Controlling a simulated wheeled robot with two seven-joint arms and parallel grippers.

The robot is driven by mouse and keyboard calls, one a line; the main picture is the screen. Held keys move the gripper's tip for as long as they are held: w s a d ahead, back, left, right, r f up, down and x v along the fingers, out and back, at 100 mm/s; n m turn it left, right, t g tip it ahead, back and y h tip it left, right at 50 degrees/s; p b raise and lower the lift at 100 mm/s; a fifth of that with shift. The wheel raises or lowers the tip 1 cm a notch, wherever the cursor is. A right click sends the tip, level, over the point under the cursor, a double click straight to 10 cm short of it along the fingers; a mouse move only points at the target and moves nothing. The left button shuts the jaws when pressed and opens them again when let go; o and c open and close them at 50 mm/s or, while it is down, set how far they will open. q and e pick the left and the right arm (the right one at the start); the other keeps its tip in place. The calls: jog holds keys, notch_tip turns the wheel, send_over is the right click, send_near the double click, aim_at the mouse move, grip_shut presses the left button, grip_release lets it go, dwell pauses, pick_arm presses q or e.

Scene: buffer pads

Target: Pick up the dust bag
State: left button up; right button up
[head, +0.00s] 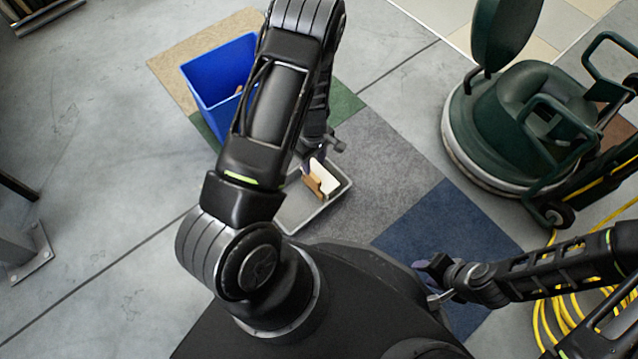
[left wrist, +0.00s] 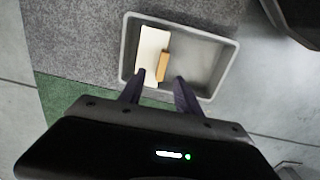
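What looks like the dust bag, a white piece (head: 328,180) with a tan strip along one side, lies in a shallow grey tray (head: 298,224). In the left wrist view the white piece (left wrist: 153,50) and tan strip (left wrist: 163,66) sit at the left end of the tray (left wrist: 205,38). My left gripper (head: 314,163) is over the tray beside the bag.
A blue bin (head: 208,86) stands behind my left arm, partly hidden. A green floor machine (head: 525,110) stands at the right with a yellow cable (head: 556,318) on the floor. The tray rests on carpet squares (head: 400,165). Open grey floor lies left.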

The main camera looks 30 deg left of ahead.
aim_at(313, 175)
pick_arm(q)
jog(key=shift+f+b, duration=0.65)
jog(key=shift+f, duration=0.6)
jog(key=f+b, duration=0.3)
jog(key=f, duration=0.2)
jog(key=shift+s+f, duration=0.15)
jog(key=shift+s, duration=0.05)
jog(key=shift+c, duration=0.3)
grip_shut()
dwell(0.8)
